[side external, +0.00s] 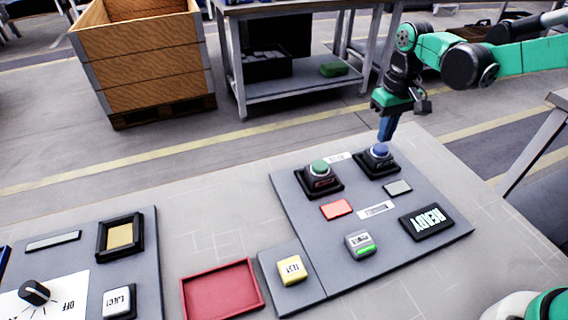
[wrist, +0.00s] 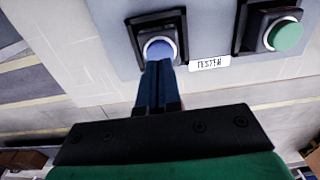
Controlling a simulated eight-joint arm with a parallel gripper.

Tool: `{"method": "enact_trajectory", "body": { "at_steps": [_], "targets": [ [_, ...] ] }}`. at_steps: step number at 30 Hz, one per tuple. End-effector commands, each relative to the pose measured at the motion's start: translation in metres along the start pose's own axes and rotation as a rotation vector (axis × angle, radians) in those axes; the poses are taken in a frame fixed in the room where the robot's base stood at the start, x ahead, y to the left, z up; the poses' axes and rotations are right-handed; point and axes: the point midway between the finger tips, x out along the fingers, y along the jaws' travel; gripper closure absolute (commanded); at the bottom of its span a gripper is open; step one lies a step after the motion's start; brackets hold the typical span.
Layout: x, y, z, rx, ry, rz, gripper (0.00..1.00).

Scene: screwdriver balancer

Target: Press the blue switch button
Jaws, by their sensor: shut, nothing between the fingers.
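The blue button (side external: 378,150) sits in a black square housing at the far right corner of the grey panel (side external: 290,205). It also shows in the wrist view (wrist: 160,48), its lower part hidden behind my fingertips. My gripper (side external: 384,138) is shut and empty, its blue fingers pointing down beside the button's far edge. In the wrist view the closed fingertips (wrist: 158,64) overlap the button's near edge. I cannot tell whether they touch it.
A green button (side external: 320,167) in a similar housing stands left of the blue one. A READY display (side external: 426,221), a red tile (side external: 336,209) and a yellow TEST button (side external: 291,269) are nearby. A red tray (side external: 222,291) lies on the table.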

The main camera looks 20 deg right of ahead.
Motion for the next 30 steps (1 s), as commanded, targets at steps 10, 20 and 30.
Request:
{"method": "enact_trajectory", "body": {
  "at_steps": [10,20,30],
  "targets": [
    [0.005,0.000,0.000,0.000,0.000,0.000,1.00],
    [0.010,0.000,0.000,0.000,0.000,0.000,1.00],
    [0.015,0.000,0.000,0.000,0.000,0.000,1.00]
  ]
}}
